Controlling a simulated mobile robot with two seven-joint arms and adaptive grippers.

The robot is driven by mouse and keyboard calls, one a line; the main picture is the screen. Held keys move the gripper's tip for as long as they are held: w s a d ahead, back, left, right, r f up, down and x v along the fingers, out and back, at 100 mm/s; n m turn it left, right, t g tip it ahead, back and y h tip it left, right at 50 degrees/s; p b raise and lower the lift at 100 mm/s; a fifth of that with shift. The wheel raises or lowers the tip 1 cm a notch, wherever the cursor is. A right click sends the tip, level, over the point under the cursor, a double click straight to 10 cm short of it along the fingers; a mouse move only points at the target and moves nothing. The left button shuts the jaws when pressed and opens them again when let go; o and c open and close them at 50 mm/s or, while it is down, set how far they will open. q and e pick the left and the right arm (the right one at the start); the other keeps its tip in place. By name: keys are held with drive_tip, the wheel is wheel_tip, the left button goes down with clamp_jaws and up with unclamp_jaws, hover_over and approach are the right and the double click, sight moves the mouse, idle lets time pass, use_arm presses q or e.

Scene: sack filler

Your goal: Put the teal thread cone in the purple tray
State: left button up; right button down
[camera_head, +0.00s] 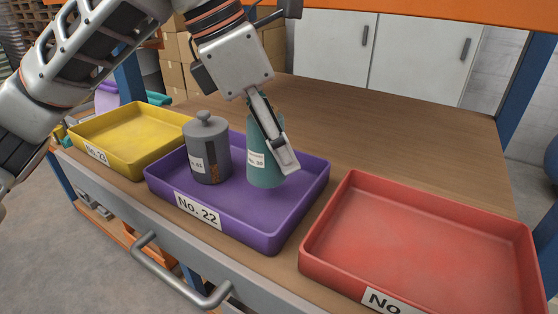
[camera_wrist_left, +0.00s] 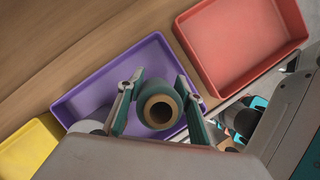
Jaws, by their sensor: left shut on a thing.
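The teal thread cone (camera_head: 262,170) is upright in the purple tray (camera_head: 297,209), to the right of a grey lidded canister. My left gripper (camera_head: 283,160) comes down from above and is shut on the cone. In the left wrist view the cone (camera_wrist_left: 159,108) is seen from its top end, with its hollow core showing between the two fingers (camera_wrist_left: 158,102). The purple tray (camera_wrist_left: 89,93) lies below it there. The cone's base looks at or close to the tray floor; I cannot tell whether it touches. My right gripper is not in view.
The grey canister (camera_head: 208,150) stands in the left part of the purple tray. A yellow tray (camera_head: 134,150) is to the left and a red tray (camera_head: 420,243) to the right. The wooden bench top (camera_head: 400,130) behind is clear.

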use_arm(q)
drive_tip(key=shift+f, duration=1.55)
drive_tip(key=shift+f, duration=0.1)
drive_tip(key=o, duration=1.2)
drive_tip(key=v, duration=1.2)
